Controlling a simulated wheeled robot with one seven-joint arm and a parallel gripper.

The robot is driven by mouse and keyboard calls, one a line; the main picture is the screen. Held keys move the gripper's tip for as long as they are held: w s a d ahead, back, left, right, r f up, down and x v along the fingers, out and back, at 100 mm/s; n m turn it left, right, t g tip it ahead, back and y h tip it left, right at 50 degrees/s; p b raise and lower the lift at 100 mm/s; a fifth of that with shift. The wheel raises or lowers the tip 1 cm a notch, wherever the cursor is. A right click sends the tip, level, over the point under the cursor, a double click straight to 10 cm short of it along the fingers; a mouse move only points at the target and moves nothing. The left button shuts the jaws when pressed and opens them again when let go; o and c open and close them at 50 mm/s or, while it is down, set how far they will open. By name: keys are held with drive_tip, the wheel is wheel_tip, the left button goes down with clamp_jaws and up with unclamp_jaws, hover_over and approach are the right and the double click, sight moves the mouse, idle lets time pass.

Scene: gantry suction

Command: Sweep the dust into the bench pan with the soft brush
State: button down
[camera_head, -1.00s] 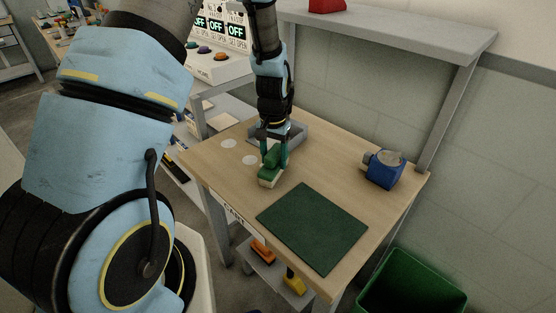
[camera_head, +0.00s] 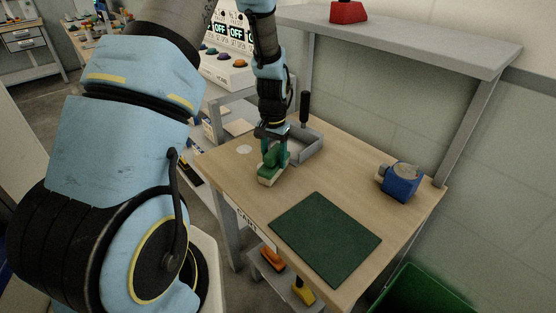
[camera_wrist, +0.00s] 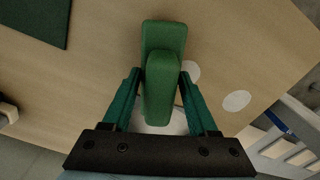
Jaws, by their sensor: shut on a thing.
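The soft brush (camera_head: 267,176) is green with a pale lower part. My gripper (camera_head: 276,153) is shut on it over the bench, left of the green mat. In the wrist view, the brush (camera_wrist: 163,38) lies between the two green fingers of my gripper (camera_wrist: 160,76). One pale dust patch (camera_head: 244,149) shows left of the brush in the head view. The wrist view shows a patch (camera_wrist: 237,100) and part of another (camera_wrist: 191,70) beside the brush. The grey bench pan (camera_head: 310,149), with an upright black handle, sits behind the brush; my gripper partly hides it.
A dark green mat (camera_head: 325,238) lies on the front of the wooden bench (camera_head: 345,180). A blue device (camera_head: 402,181) stands at the right edge. A shelf (camera_head: 410,38) with a red object (camera_head: 348,12) hangs above the back. A green bin (camera_head: 425,292) stands below right.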

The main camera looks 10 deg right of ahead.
drive_tip(key=shift+w+a+f, duration=0.15)
drive_tip(key=shift+w+a, duration=0.3)
drive_tip(key=shift+w, duration=0.15)
drive_tip(key=shift+w+a+r, duration=0.15)
drive_tip(key=shift+w+a, duration=0.3)
drive_tip(key=shift+w, duration=0.2)
drive_tip(key=shift+w+a+r, duration=0.15)
drive_tip(key=shift+w+a, duration=0.3)
drive_tip(key=shift+w, duration=0.15)
wheel_tip(320, 180, up, 7)
drive_tip(key=p, duration=0.5)
